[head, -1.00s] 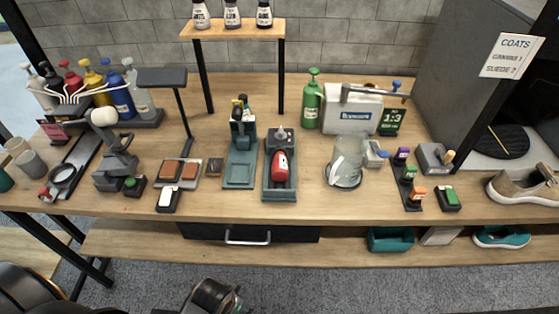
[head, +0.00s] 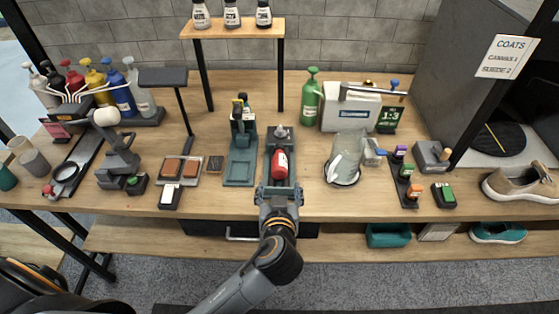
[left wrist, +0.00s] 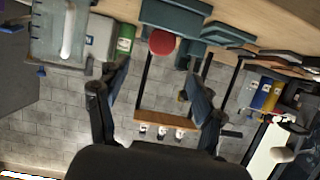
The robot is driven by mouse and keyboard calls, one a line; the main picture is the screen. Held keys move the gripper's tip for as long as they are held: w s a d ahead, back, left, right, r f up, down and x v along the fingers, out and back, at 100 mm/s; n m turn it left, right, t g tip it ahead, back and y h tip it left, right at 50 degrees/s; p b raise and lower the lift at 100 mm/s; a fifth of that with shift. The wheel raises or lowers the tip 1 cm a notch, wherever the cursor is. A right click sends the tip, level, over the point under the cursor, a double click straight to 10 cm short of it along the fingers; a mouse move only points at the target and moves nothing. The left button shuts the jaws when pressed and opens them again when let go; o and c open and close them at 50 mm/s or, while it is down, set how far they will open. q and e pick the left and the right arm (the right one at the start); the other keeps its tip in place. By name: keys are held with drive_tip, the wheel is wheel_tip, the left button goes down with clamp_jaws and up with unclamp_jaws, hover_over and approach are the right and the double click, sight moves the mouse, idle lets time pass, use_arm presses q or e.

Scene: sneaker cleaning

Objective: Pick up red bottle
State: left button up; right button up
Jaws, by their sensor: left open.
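A small red bottle (head: 280,165) lies in a dark teal holder (head: 268,178) near the front middle of the table. Its round red end also shows in the left wrist view (left wrist: 162,42), beyond my fingertips. A red pump bottle (head: 72,80) stands in the rack at the back left. My left gripper (head: 278,191) is at the table's front edge, just in front of the small red bottle. It is open and empty, its spread fingers (left wrist: 157,72) on either side of the view. My right gripper is not in view.
Beside the holder stand a teal stand (head: 240,170) on the left and a glass jar (head: 345,160) on the right. A green bottle (head: 311,98) and a white case (head: 350,111) are behind. Bare tabletop lies between holder and jar.

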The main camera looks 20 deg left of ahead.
sight(279, 170)
use_arm(q)
drive_tip(key=p+x, duration=0.1)
drive_tip(key=x, duration=0.5)
drive_tip(key=shift+w+a+f, duration=0.15)
drive_tip(key=shift+w+a, duration=0.05)
drive_tip(key=shift+w, duration=0.1)
drive_tip(key=shift+w+a+p, duration=0.15)
drive_tip(key=shift+w+p, duration=0.25)
drive_tip(key=shift+w, duration=0.15)
drive_tip(key=p+x, duration=0.1)
drive_tip(key=x, duration=0.3)
drive_tip(key=shift+w+f, duration=0.1)
drive_tip(key=shift+f, duration=0.05)
drive_tip(key=c, duration=1.4)
